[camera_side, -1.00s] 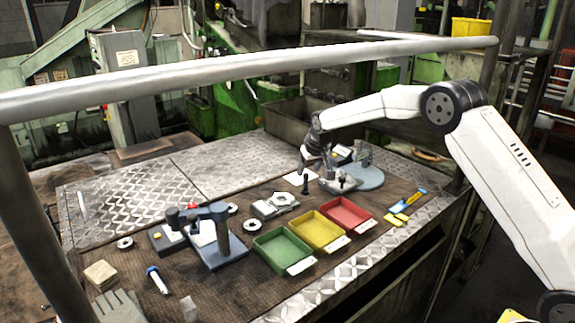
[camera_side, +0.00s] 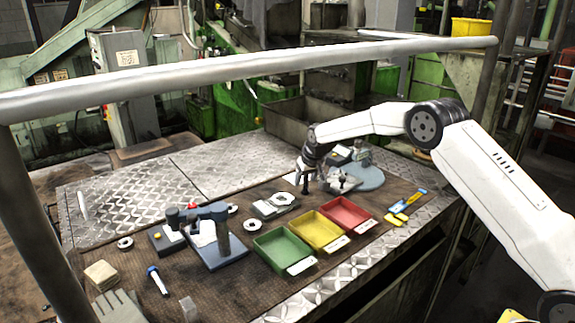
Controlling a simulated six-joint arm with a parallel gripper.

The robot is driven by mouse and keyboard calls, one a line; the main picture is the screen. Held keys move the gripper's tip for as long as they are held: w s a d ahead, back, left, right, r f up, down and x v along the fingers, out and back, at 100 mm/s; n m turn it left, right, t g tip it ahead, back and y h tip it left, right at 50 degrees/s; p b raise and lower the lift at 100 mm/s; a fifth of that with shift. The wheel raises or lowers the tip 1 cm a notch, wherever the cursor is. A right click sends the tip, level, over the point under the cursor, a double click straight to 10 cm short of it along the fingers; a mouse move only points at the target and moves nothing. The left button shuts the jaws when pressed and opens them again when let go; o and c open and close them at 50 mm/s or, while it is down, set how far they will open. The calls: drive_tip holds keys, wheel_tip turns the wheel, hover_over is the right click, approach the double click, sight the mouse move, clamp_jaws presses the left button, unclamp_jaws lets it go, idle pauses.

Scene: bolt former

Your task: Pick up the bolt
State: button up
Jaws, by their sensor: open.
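A small dark bolt (camera_side: 305,187) stands upright near the middle of the bench, by a white card (camera_side: 291,178) that my gripper partly covers. My gripper (camera_side: 309,177) points down right at the bolt with its jaws open. Its fingers are around or just beside the bolt's upper part; at this size I cannot tell whether they touch it.
A grey fixture (camera_side: 343,183) on a round blue-grey base (camera_side: 369,178) stands close to the right of my gripper. Green (camera_side: 282,250), yellow (camera_side: 317,231) and red (camera_side: 346,214) trays sit in front. A gauge stand (camera_side: 222,244) is at left. A metal rail (camera_side: 250,68) crosses the view.

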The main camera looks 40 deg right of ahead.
clamp_jaws()
drive_tip(key=shift+r, duration=0.1)
drive_tip(key=shift+r, duration=0.4)
wheel_tip(320, 180, up, 3)
drive_tip(key=shift+s+f, duration=0.15)
drive_tip(key=shift+f, duration=0.05)
drive_tip(key=s+a+r, duration=0.2)
drive_tip(key=s+r, duration=0.7)
drive_tip(key=s, duration=0.4)
drive_tip(key=shift+s+r, duration=0.2)
drive_tip(key=shift+s, duration=0.1)
